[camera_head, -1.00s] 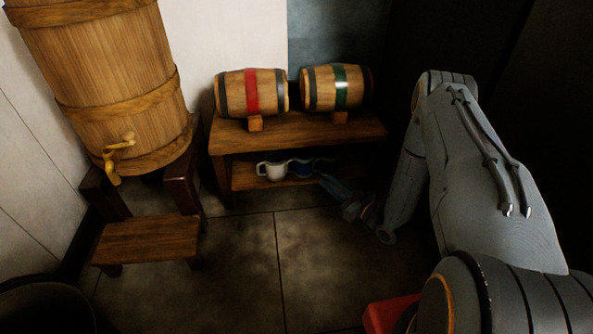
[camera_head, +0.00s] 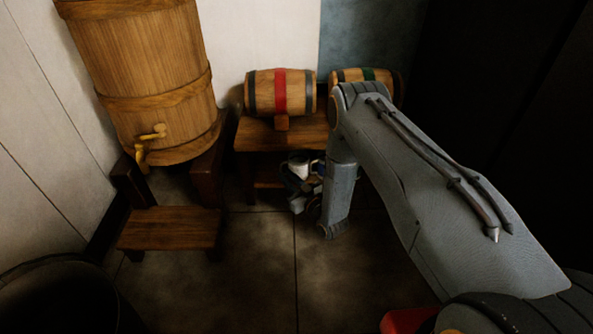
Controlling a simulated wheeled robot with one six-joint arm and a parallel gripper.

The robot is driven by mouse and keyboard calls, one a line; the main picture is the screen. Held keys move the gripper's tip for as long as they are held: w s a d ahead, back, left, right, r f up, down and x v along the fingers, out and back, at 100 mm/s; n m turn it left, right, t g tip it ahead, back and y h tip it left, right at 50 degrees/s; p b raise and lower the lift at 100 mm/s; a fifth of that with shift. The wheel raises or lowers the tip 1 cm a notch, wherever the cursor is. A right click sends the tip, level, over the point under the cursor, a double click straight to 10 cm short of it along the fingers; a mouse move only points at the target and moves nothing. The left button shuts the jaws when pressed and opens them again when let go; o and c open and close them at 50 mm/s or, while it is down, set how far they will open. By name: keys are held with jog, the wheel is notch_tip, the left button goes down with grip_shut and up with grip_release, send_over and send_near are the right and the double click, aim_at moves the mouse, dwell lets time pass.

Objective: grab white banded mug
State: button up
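The white mug (camera_head: 298,165) stands on the low shelf under the small wooden table (camera_head: 262,137). Its lower part is hidden behind my gripper, and I cannot make out a band. Part of a blue mug (camera_head: 318,168) shows just to its right, mostly covered by my arm. My gripper (camera_head: 294,182) is at the shelf's front, directly before the white mug in the picture. It is dark and small here, so I cannot tell whether its fingers are open or touch the mug.
A red-banded keg (camera_head: 280,93) and a green-banded keg (camera_head: 362,78) lie on the table top. A large barrel (camera_head: 150,80) with a brass tap stands left, above a low wooden step (camera_head: 170,229). A dark round tub (camera_head: 55,300) is at lower left. The floor (camera_head: 250,270) in front is clear.

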jog(key=b+x, duration=0.3)
jog(key=x, duration=0.4)
jog(key=shift+w+a+r+b, duration=0.1)
jog(key=shift+w+a+b, duration=0.15)
jog(key=shift+w+b, duration=0.25)
grip_shut()
